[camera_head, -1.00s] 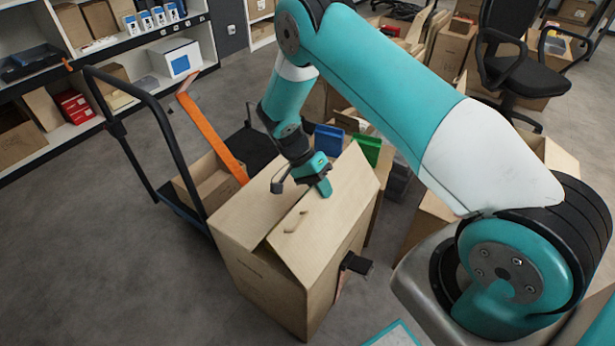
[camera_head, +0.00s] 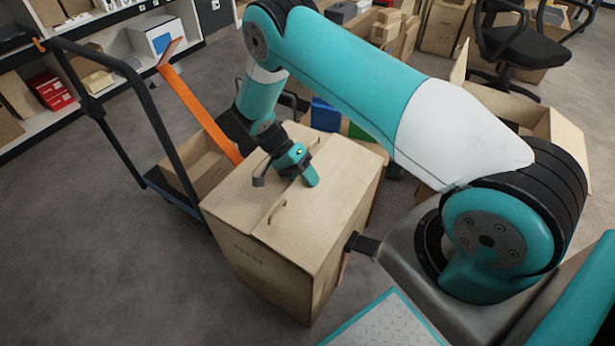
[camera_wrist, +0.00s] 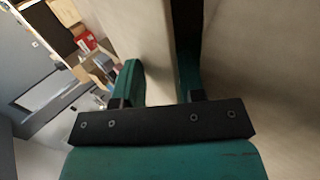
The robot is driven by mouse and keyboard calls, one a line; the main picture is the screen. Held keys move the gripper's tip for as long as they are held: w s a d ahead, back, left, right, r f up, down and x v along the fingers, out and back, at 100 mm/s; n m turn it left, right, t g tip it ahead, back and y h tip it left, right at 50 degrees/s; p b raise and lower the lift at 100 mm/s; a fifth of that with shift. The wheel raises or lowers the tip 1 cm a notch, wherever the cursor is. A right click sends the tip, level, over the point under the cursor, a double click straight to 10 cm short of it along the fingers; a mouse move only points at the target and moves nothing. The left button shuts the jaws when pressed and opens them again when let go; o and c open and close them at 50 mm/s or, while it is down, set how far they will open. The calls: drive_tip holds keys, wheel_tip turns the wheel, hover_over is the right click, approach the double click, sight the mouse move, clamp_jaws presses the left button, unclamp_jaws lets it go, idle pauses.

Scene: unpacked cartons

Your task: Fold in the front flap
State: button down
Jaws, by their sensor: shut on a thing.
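The carton (camera_head: 270,265) stands upright on the floor at the middle of the head view. Its front flap (camera_head: 325,215), on the side toward me, lies nearly level over the top and almost meets the opposite flap (camera_head: 235,195). Handle slots show near the seam. My gripper (camera_head: 305,178) is at the top of the carton, by the far end of the seam. In the wrist view my gripper (camera_wrist: 160,80) has one finger on each side of a cardboard panel (camera_wrist: 155,35), shut on it. A dark gap shows beside the right finger. The fingertips' contact is hidden in the head view.
A dark cart with an orange bar (camera_head: 200,115) stands close on the left. Shelves (camera_head: 110,30) line the back left. Blue and green bins (camera_head: 325,115) sit behind the carton. An open carton (camera_head: 520,115) and a chair are right. Floor at front left is clear.

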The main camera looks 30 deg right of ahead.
drive_tip(key=shift+s+d+f, duration=0.25)
drive_tip(key=shift+s+f, duration=0.1)
drive_tip(key=shift+f, duration=0.15)
drive_tip(key=c, duration=1.3)
unclamp_jaws()
